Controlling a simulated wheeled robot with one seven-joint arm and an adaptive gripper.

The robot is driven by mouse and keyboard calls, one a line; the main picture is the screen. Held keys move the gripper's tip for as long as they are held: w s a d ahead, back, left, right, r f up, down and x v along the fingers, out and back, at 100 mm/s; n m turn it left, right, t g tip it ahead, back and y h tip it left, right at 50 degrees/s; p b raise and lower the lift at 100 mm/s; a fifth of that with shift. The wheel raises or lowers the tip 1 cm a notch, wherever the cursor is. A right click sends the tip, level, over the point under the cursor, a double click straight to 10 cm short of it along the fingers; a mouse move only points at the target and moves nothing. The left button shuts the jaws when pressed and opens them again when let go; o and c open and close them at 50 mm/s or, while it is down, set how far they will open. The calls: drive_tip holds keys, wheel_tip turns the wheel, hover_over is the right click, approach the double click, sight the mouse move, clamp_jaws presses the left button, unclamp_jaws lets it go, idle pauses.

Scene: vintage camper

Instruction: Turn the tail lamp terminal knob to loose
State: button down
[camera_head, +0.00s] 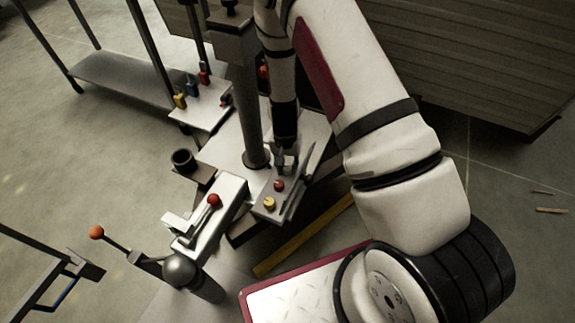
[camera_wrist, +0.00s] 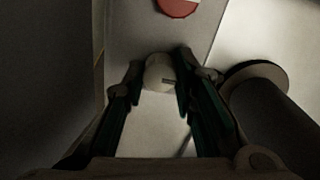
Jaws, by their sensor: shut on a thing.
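A white round knob (camera_wrist: 158,72) with a short dark mark on its face stands on a grey panel in the wrist view. My gripper (camera_wrist: 160,80) has one finger on each side of it and is shut on it. In the head view my gripper (camera_head: 284,163) points down at the far end of the small panel (camera_head: 291,206), and the knob between its fingers is hidden or too small to make out. No label is readable, so I cannot tell by name which terminal this is.
A red knob (camera_head: 279,185) and a yellow knob (camera_head: 269,203) sit on the same panel, nearer the camera. A thick dark post (camera_head: 243,105) rises close beside my gripper. A red-balled lever (camera_head: 213,200) stands to the left, and a plate with coloured knobs (camera_head: 203,108) lies behind.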

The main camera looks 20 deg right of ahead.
sight(286, 167)
drive_tip(key=shift+w+d, duration=0.1)
drive_tip(key=shift+w, duration=0.05)
idle(0.3)
drive_tip(key=c, duration=1.3)
unclamp_jaws()
wheel_tip(286, 167, up, 12)
drive_tip(key=shift+a, duration=0.25)
